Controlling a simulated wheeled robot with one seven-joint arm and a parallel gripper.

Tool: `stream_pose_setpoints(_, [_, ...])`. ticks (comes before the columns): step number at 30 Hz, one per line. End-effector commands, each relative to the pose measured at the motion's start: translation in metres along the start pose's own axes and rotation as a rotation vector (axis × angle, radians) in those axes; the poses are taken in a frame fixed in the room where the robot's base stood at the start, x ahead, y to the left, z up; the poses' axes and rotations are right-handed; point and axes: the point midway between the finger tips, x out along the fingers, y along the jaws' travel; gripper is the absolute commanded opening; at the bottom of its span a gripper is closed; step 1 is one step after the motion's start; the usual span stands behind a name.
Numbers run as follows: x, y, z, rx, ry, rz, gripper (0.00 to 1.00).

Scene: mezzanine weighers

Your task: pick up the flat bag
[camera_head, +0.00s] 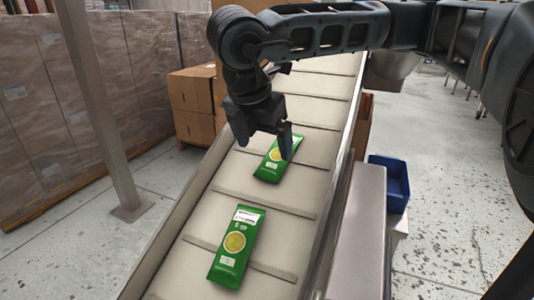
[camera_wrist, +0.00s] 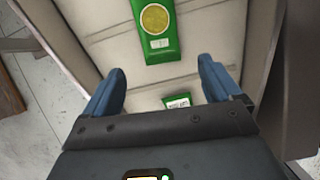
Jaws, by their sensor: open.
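Two flat green bags with a yellow round print and white labels lie on the cleated belt. The far bag (camera_head: 270,172) is partly hidden behind my gripper (camera_head: 265,148); the near bag (camera_head: 235,247) lies in full view lower on the belt. My gripper is open and empty, pointing down above the belt by the far bag. In the wrist view, one bag (camera_wrist: 155,32) lies just ahead of the open fingers (camera_wrist: 158,70). The labelled end of another bag (camera_wrist: 177,102) shows between the fingers, the rest hidden by the gripper body.
The inclined belt (camera_head: 205,222) has raised cleats and side rails. A blue bin (camera_head: 390,184) stands to its right beside a grey ledge (camera_head: 356,235). Brown cartons (camera_head: 192,105), a post (camera_head: 95,105) and wrapped pallets (camera_head: 60,100) stand left.

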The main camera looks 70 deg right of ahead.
Motion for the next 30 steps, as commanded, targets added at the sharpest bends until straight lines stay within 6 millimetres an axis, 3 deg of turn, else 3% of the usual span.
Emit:
stream_pose_setpoints(18, [0.070, -0.001, -0.001, 0.001, 0.001, -0.001, 0.91])
stream_pose_setpoints(26, [0.074, -0.001, -0.002, -0.001, 0.001, 0.000, 0.91])
stream_pose_setpoints(30, [0.074, -0.001, -0.002, -0.001, 0.001, 0.000, 0.80])
